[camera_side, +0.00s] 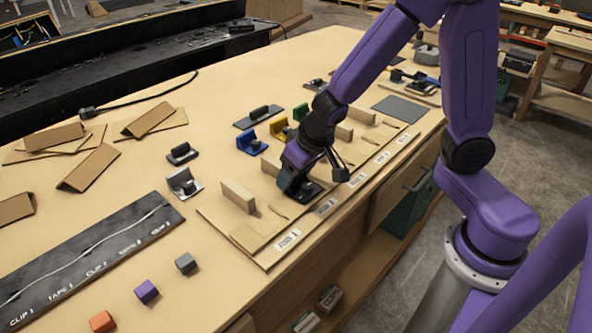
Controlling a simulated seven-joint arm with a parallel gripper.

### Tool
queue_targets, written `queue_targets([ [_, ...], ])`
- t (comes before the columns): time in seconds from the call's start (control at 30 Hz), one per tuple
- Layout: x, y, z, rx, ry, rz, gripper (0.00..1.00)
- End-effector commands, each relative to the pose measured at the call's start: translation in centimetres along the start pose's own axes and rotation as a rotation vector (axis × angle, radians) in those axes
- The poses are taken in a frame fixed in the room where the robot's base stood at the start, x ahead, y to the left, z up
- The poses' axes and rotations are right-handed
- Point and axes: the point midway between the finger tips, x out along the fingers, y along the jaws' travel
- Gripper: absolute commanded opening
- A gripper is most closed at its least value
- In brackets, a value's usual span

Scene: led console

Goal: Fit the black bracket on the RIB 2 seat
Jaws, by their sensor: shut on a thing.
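My gripper (297,185) points down over the labelled fitting board (232,233), at the second seat from the near end. It is shut on the black bracket (308,192), a dark piece low at the board that the fingers partly hide. I cannot tell whether the bracket touches the seat or is just above it. A small white label (326,207) lies in front of this seat; its text is too small to read surely. Upright tan ribs stand along the board, one of them (238,195) at the nearest seat.
Grey (184,184), blue (251,144) and yellow (278,129) brackets stand behind the board, with a green one (300,112) farther off. Orange (102,321), purple (146,291) and grey (186,263) cubes lie near left beside a black strip (75,264). Cardboard pieces lie at the left.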

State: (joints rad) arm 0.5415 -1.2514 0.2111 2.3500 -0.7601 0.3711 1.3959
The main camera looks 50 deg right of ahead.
Motion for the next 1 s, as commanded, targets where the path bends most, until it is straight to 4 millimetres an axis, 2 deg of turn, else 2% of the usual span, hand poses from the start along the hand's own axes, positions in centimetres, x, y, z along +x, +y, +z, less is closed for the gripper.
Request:
queue_targets([
  [0.47, 0.25, 0.01, 0.08, 0.0, 0.001, 0.0, 0.29],
  [0.5, 0.25, 0.01, 0.08, 0.0, 0.001, 0.0, 0.7],
  [0.57, 0.25, 0.01, 0.08, 0.0, 0.001, 0.0, 0.89],
  [0.6, 0.25, 0.01, 0.08, 0.0, 0.001, 0.0, 0.93],
  [1.0, -0.27, -0.02, 0.01, 0.001, 0.004, 0.0, 0.93],
])
